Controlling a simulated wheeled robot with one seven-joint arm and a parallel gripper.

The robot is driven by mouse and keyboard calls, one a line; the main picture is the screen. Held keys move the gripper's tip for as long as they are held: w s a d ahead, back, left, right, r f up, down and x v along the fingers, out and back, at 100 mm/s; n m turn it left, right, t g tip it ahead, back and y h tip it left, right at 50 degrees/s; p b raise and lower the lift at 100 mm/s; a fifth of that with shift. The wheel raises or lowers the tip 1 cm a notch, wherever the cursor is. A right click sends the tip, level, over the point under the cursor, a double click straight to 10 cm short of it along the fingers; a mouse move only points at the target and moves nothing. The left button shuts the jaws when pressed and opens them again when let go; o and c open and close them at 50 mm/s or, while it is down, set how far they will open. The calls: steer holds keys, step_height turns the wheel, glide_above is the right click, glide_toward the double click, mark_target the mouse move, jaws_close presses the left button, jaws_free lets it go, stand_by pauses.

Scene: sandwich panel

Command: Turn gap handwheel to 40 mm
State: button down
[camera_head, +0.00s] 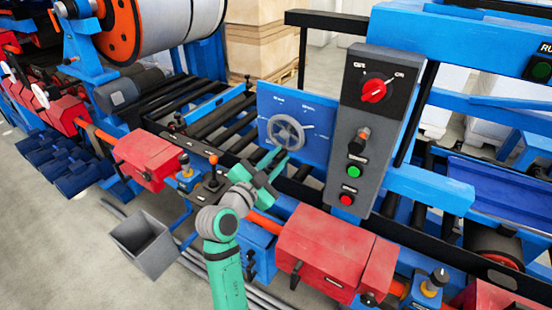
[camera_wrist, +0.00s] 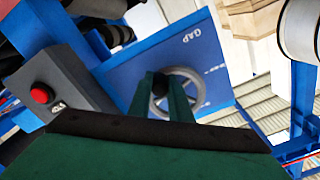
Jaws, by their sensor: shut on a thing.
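The gap handwheel (camera_head: 286,132) is a grey spoked wheel on a blue plate (camera_head: 312,117) with white scale marks. In the wrist view the handwheel (camera_wrist: 187,88) sits just beyond my fingers, and the plate (camera_wrist: 210,60) reads "GAP". My gripper (camera_head: 273,160) reaches up to the lower left of the wheel. In the wrist view my gripper (camera_wrist: 161,92) has its green fingers closed around a dark knob (camera_wrist: 159,82) at the wheel's rim. The fingers hide part of the wheel. The scale numbers are too small to read.
A grey control panel (camera_head: 366,128) with a red rotary switch (camera_head: 374,90), a green button (camera_head: 355,171) and a red button (camera_head: 346,200) stands right of the plate. Red housings (camera_head: 335,250) lie below. A grey open bin (camera_head: 143,245) stands at the lower left.

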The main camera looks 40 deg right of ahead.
mark_target(300, 137)
steer(key=s+n, duration=0.1)
steer(key=n, duration=0.1)
steer(key=s+r+n, duration=0.1)
steer(key=n, duration=0.2)
steer(key=s+d+n, duration=0.1)
steer(key=n, duration=0.1)
steer(key=shift+s+d+r+n, duration=0.1)
steer(key=shift+r+n, duration=0.2)
steer(key=shift+n, duration=0.1)
steer(key=n, duration=0.1)
steer(key=r+n, duration=0.1)
steer(key=shift+s+d+n, duration=0.15)
steer(key=shift+s+n, duration=0.15)
steer(key=shift+n, duration=0.1)
steer(key=n, duration=0.1)
steer(key=r+n, duration=0.1)
steer(key=n, duration=0.1)
steer(key=r+n, duration=0.1)
steer(key=n, duration=0.1)
steer(key=shift+s+r, duration=0.2)
steer(key=shift+r, duration=0.05)
steer(key=shift+w+r+n, duration=0.1)
steer(key=shift+r+n, duration=0.25)
steer(key=shift+n, duration=0.5)
steer(key=shift+w+r+n, duration=0.1)
steer(key=shift+r+n, duration=0.25)
steer(key=shift+n, duration=0.5)
